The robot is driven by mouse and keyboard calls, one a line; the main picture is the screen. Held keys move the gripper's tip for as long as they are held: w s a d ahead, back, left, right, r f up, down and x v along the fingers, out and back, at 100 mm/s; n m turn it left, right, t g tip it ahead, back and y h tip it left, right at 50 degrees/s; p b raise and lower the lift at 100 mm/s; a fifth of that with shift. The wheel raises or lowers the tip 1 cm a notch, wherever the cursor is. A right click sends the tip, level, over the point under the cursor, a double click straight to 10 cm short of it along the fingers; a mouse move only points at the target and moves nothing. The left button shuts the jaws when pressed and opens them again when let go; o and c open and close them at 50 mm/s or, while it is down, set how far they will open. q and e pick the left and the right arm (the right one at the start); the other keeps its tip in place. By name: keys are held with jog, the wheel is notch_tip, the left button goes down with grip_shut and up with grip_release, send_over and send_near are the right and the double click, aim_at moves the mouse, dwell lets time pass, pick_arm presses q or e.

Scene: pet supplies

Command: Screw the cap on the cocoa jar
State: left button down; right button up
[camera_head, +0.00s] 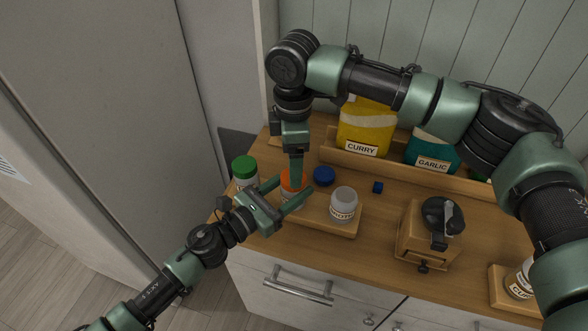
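A jar (289,201) with an orange cap (288,179) stands on a wooden tray at the left of the counter; its label is hidden, so I cannot tell whether it is the cocoa jar. My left gripper (292,188) comes in low from the front, its fingers on either side of this jar and seemingly closed against it. My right gripper (296,179) points straight down at the orange cap. Its fingers show edge-on, so their gap is hidden. An uncapped white jar (343,207) stands to the right, its label unclear. A blue cap (324,176) lies behind it.
A green-capped jar (245,171) stands at the left. Curry (366,127) and garlic (432,150) containers stand at the back. A wooden grinder-like box (425,238) and another labelled jar (520,281) are at the right.

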notch_tip(320, 180, up, 8)
dwell(0.4)
pick_arm(q)
jog(key=shift+c, duration=2.4)
grip_release()
pick_arm(e)
jog(key=shift+f, duration=0.1)
pick_arm(q)
jog(key=b+v, duration=0.2)
jog(key=v, duration=0.5)
jog(key=shift+s+a+f+b, duration=0.15)
jog(key=shift+a+b, duration=0.1)
jog(key=shift+b, duration=0.15)
jog(key=shift+s+a, duration=0.1)
jog(key=shift+s, duration=0.05)
pick_arm(e)
notch_tip(320, 180, down, 3)
jog(key=shift+r, duration=0.1)
pick_arm(q)
jog(key=shift+r, duration=0.25)
pick_arm(e)
jog(key=shift+r, duration=0.1)
